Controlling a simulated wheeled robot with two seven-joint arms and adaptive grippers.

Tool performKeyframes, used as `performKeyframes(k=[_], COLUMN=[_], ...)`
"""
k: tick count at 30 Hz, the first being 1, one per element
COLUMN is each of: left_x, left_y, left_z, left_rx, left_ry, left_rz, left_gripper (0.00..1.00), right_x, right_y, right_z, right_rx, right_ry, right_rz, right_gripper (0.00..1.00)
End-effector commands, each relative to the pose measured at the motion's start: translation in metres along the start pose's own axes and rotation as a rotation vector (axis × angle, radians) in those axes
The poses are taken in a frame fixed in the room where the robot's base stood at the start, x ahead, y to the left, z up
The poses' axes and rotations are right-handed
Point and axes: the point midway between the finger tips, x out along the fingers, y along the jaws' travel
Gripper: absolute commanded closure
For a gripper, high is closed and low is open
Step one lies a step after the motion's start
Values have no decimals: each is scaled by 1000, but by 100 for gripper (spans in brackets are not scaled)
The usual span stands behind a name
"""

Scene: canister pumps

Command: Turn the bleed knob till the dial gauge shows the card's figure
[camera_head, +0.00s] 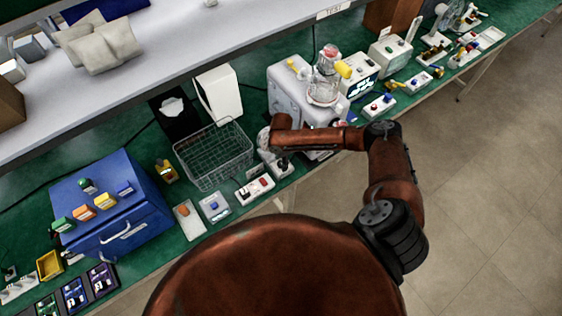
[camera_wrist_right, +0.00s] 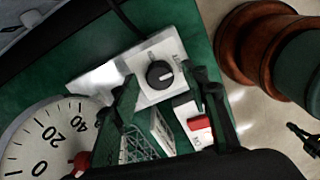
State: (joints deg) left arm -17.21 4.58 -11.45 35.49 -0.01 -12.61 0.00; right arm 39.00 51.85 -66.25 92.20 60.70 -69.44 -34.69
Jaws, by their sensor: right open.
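The dial gauge (camera_wrist_right: 40,140) shows at the lower left in the right wrist view, with a white face and the figures 0, 20 and 40. Its edge is cut off and I cannot make out a needle reading. The bleed knob (camera_wrist_right: 160,75) is black with a pale mark, on a white block. My right gripper (camera_wrist_right: 165,98) is open, its dark fingers on either side of the view below the knob, apart from it. In the head view my right forearm reaches left over the bench and hides part of this spot. I cannot identify the card's figure. My left gripper is out of view.
A red switch (camera_wrist_right: 200,123) sits on a white box close to the right finger. A wire basket (camera_head: 214,152) stands left of my forearm, and a white machine with a glass jar (camera_head: 324,84) behind it. A blue cabinet (camera_head: 112,205) is farther left. The bench is crowded.

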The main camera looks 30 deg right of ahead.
Motion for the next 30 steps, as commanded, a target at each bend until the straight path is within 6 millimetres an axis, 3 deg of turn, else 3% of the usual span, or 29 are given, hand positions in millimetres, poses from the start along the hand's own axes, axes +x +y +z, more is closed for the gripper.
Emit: performKeyframes(k=[12,30], left_x=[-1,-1], left_y=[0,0], left_z=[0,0], left_rx=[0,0], left_ry=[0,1], left_rz=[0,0], left_gripper=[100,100], right_x=[8,8], right_y=[0,0], right_z=[0,0], right_rx=[0,0], right_ry=[0,0], right_rz=[0,0], right_gripper=[58,100])
